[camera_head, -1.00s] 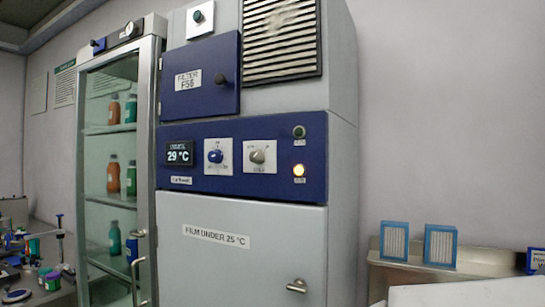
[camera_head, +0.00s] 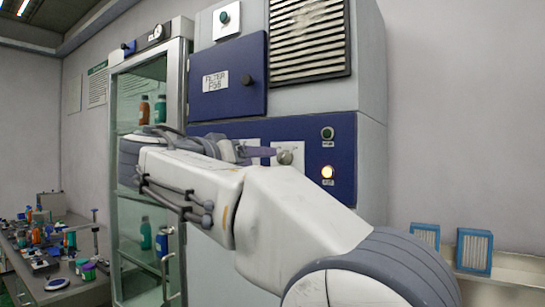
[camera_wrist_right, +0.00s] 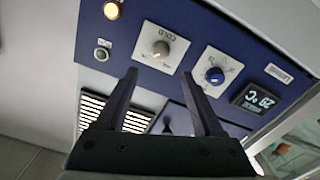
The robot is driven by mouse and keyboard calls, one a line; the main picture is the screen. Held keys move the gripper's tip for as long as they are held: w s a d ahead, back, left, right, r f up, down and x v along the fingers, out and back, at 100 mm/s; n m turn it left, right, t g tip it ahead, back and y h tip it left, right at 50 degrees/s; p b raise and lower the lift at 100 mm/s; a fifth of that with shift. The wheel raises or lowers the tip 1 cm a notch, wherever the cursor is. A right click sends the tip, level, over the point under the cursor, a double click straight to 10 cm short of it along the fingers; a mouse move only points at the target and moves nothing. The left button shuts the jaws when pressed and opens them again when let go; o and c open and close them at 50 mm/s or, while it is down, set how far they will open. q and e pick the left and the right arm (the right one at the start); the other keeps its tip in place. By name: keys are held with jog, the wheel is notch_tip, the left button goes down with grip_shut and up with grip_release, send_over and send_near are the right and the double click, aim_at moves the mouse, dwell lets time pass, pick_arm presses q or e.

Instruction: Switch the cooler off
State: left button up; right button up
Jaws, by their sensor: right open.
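The cooler is a grey cabinet with a blue control panel (camera_head: 345,150). Its grey knob (camera_head: 285,157) on a white plate shows just right of my right gripper (camera_head: 268,152). In the right wrist view, upside down, the grey knob (camera_wrist_right: 160,48), blue knob (camera_wrist_right: 214,75), lit amber lamp (camera_wrist_right: 111,11), green button (camera_wrist_right: 101,54) and temperature display (camera_wrist_right: 263,97) all show. My right gripper (camera_wrist_right: 160,78) is open and empty, its fingers pointing toward the panel between the knobs. In the head view my arm hides the display and blue knob. My left gripper is out of view.
The blue filter door (camera_head: 228,80) with a dark knob and a vent grille (camera_head: 310,40) are above the panel. A glass cabinet with bottles (camera_head: 145,110) stands left. A cluttered bench (camera_head: 105,275) is at far left; blue-framed filters (camera_head: 474,250) stand right.

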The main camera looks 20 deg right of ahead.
aim_at(281, 157)
jog(key=p+x, duration=0.2)
jog(key=x, duration=0.5)
jog(key=shift+d+r, duration=0.1)
jog(key=shift+d, duration=0.05)
jog(key=shift+w+d+p, duration=0.3)
jog(key=shift+w+d, duration=0.05)
grip_shut()
